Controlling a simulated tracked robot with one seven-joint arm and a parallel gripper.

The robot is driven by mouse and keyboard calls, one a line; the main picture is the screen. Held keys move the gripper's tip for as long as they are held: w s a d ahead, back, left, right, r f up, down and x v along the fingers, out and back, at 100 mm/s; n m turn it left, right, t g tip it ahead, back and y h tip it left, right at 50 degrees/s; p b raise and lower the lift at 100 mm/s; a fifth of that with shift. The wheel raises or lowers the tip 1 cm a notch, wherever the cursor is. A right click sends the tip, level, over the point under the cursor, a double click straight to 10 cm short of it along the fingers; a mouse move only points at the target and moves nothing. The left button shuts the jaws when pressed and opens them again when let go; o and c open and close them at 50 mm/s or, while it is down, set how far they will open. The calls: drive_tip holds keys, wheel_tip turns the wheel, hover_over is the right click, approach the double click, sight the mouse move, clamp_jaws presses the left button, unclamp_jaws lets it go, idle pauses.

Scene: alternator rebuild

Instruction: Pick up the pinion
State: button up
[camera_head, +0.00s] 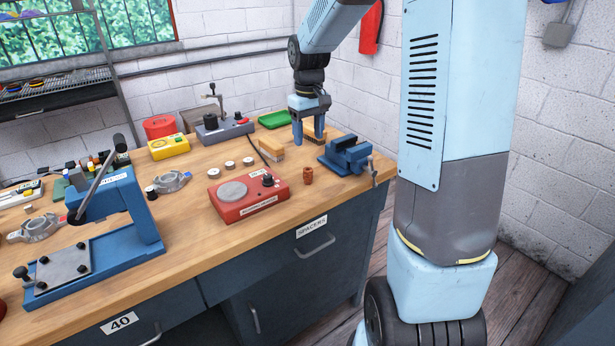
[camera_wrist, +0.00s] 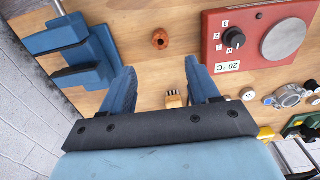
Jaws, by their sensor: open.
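A small copper-brown part with a hole in its top, which looks like the pinion (camera_head: 308,176), stands upright on the wooden bench between the red hot plate and the blue vise. It also shows in the wrist view as the pinion (camera_wrist: 160,40), beyond my fingertips and roughly centred between them. My gripper (camera_head: 308,140) is open and empty, pointing down above the bench. In the head view it is behind the pinion, near the wooden brushes. In the wrist view my gripper (camera_wrist: 160,67) has both blue fingers apart, with nothing between the tips.
The blue vise (camera_head: 346,156) stands right of the pinion, the red hot plate (camera_head: 249,197) left. A wooden brush (camera_head: 271,150) lies near my fingers. Several small discs (camera_head: 230,165) lie behind the hot plate. A blue press (camera_head: 118,215) stands at left. Bare bench surrounds the pinion.

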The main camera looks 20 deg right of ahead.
sight(308, 171)
wheel_tip(308, 171, down, 13)
drive_tip(key=shift+w+r, duration=0.1)
idle(0.6)
clamp_jaws()
idle(0.5)
